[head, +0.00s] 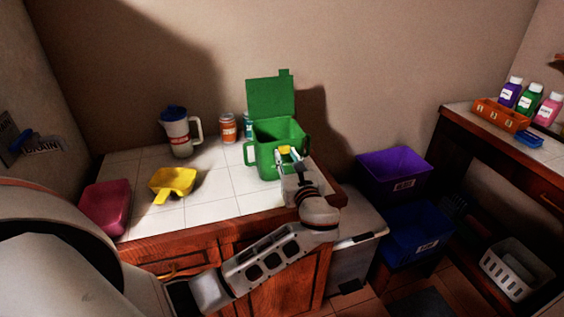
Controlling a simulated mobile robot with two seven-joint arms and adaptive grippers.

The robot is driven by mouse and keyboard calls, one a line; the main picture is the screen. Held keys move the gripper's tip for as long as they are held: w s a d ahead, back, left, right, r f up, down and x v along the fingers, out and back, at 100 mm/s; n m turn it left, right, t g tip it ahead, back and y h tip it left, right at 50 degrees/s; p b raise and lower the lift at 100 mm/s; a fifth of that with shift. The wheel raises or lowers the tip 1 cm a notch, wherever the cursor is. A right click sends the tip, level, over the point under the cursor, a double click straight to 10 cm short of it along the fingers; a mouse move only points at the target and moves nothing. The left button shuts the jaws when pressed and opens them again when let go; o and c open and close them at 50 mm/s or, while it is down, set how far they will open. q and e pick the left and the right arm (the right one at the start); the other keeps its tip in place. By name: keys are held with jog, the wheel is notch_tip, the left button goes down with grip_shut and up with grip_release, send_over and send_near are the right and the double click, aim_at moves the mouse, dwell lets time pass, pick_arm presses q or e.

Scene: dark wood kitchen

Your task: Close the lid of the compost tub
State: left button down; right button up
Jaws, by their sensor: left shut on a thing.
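The green compost tub (265,157) stands on the white tiled counter near its right end. Its lid (270,97) is open and stands upright at the back, against the wall side. My left gripper (288,152) is at the tub's front right rim, with its fingers over the opening. It is shut on a small yellow thing (286,149); what this is, and whether it touches the tub, I cannot tell. The gripper hides part of the tub's front and inside. My right gripper is not in view.
A white jug with a blue lid (178,137), an orange jar (228,128), a yellow scoop (173,184) and a pink tub (105,208) stand left of the compost tub. Purple (394,174) and blue (414,232) bins are to the right. The counter's middle is clear.

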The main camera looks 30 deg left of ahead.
pick_arm(q)
jog(key=c, duration=1.7)
grip_release()
jog(key=shift+w, duration=0.1)
jog(key=v, duration=1.2)
